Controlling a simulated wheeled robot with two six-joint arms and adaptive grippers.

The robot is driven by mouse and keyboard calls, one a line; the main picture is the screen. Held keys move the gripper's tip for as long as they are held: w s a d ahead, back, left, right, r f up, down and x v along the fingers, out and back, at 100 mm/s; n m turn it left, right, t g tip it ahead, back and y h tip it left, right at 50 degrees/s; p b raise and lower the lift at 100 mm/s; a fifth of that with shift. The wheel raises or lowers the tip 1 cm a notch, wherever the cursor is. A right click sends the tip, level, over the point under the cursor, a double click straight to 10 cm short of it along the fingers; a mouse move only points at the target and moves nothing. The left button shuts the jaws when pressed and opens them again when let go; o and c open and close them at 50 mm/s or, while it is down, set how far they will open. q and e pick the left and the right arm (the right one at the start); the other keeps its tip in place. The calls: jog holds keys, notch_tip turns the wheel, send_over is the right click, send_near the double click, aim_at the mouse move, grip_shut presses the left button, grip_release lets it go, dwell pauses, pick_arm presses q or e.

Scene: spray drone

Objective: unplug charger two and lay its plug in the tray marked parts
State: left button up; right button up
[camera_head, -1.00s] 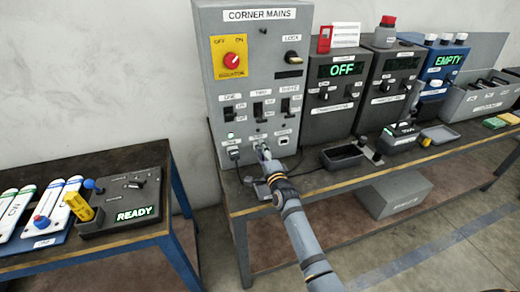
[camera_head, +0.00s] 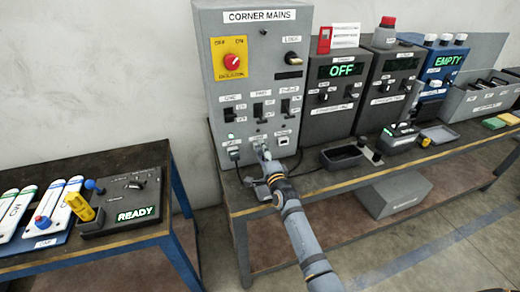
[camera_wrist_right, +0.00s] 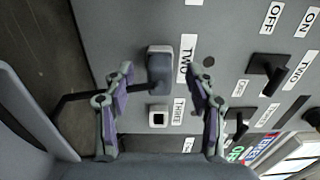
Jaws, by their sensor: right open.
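The dark plug of charger two (camera_wrist_right: 160,70) sits in the panel beside the label TWO in the right wrist view, its cable running off to the left. My right gripper (camera_wrist_right: 160,80) is open, with one finger on each side of the plug and visible gaps between. In the head view my right gripper (camera_head: 263,152) is at the lower front of the CORNER MAINS cabinet (camera_head: 205,60) and largely hides this plug. A dark open tray (camera_head: 342,163) and a grey tray (camera_head: 440,133) are on the bench to the right; I cannot read a parts mark on either. My left gripper is not in view.
Another plug (camera_head: 234,154) is in the socket left of my gripper. Socket THREE (camera_wrist_right: 158,117) is empty. Cabinet switches (camera_wrist_right: 266,72) stick out near the right finger. Dark units (camera_head: 340,110) stand behind the trays. A separate table (camera_head: 120,160) is at left.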

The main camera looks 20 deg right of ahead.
aim_at(262, 154)
grip_shut()
dwell(0.3)
jog(key=shift+s, duration=0.15)
jog(key=shift+s+p, duration=0.3)
jog(key=shift+s, duration=0.6)
jog(key=shift+s+d, duration=0.1)
jog(key=shift+s, duration=1.9)
jog(key=shift+p, duration=0.3)
